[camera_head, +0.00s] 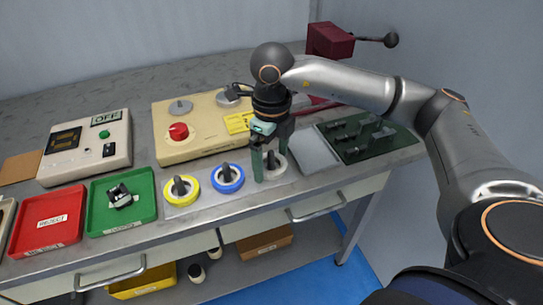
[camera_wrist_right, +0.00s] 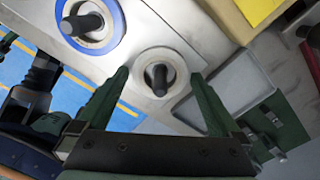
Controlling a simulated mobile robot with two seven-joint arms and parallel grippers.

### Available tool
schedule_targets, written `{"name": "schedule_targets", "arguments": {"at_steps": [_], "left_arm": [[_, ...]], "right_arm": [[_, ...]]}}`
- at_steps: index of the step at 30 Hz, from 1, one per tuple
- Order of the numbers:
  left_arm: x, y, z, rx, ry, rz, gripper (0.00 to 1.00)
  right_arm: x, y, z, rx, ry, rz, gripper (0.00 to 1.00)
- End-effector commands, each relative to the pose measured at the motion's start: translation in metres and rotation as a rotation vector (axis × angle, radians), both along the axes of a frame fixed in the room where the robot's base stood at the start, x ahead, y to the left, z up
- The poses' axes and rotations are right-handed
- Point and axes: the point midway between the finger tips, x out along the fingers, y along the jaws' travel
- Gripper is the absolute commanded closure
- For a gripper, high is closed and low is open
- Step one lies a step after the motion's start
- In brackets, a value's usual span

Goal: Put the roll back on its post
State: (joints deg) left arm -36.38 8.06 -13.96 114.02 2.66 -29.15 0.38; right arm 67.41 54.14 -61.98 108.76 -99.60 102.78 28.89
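A white-grey roll (camera_head: 274,173) sits around a dark upright post (camera_wrist_right: 158,78) at the right end of the row of rolls. The roll also shows in the right wrist view (camera_wrist_right: 144,66), lying flat on the light plate. My right gripper (camera_head: 270,166) points down over it. In the wrist view its two green fingers are spread on either side of the roll, with visible gaps, and nothing is held between them. My left gripper is not in view.
A blue roll (camera_head: 228,184) and a yellow roll (camera_head: 181,190) sit on posts to the left. A green tray (camera_head: 97,222) and a red tray (camera_head: 45,236) lie farther left. A beige box with a red knob (camera_head: 179,132) stands behind; a grey tray (camera_head: 312,153) is close on the right.

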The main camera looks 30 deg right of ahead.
Motion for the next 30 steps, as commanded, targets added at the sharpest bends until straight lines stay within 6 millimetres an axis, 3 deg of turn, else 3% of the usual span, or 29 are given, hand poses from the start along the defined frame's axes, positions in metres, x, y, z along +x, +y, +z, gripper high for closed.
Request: {"name": "schedule_targets", "arguments": {"at_steps": [9, 11, 21, 27, 30], "left_arm": [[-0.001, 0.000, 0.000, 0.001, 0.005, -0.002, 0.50], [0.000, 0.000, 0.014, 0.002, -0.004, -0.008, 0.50], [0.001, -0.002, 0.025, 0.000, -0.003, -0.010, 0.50], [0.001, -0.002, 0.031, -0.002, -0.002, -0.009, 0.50], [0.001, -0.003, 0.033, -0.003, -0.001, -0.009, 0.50]], "right_arm": [[0.000, 0.000, 0.000, 0.000, 0.001, 0.000, 0.00], [0.000, 0.000, 0.000, 0.000, 0.001, 0.000, 0.00], [0.001, 0.000, 0.079, 0.001, -0.006, 0.001, 0.00], [0.000, 0.000, 0.114, 0.000, -0.003, 0.000, 0.00], [0.000, 0.000, 0.122, 0.000, -0.002, 0.000, 0.00]]}}
